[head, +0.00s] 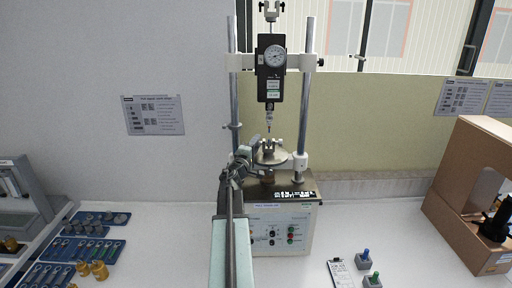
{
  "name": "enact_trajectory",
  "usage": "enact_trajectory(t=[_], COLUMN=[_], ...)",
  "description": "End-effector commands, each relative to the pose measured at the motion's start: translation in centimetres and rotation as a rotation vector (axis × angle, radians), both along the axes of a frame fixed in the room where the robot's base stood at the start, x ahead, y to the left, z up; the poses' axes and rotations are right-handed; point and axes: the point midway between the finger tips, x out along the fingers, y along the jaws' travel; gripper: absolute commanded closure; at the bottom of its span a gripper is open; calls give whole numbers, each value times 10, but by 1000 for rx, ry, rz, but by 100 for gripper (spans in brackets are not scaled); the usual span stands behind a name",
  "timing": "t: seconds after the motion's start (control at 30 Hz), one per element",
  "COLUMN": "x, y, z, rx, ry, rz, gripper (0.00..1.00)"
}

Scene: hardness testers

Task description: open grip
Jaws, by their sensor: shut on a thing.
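The tester (283,228) stands upright at the middle back of the white bench, with two steel columns and a black force gauge (271,75) with a round dial. Its lower grip (275,150) is a small metal clamp on a round silver plate below the gauge's pointed tip. My arm reaches up from the bottom of the view to this grip. My gripper (255,144) is at the left side of the lower grip and is shut on a small part there. The fingertips and the held part are too small to make out clearly.
Blue trays (92,222) with metal parts and brass weights (99,270) lie on the left. A clipboard (343,273) and small grey blocks with blue and green knobs (366,258) lie front right. A brown box (455,205) stands at the right edge.

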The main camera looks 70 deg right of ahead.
Motion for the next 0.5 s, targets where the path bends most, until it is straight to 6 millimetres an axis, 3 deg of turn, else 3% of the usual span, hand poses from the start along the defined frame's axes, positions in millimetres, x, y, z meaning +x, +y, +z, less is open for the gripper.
enact_trajectory(t=[0.07,0.1,0.17,0.5], x=[0,0,0,0], y=[0,0,0,3], z=[0,0,0,-1], rx=[1,2,2,2], ry=[-2,-2,-2,-1], rz=[0,0,0,0], gripper=[100,69,52,50])
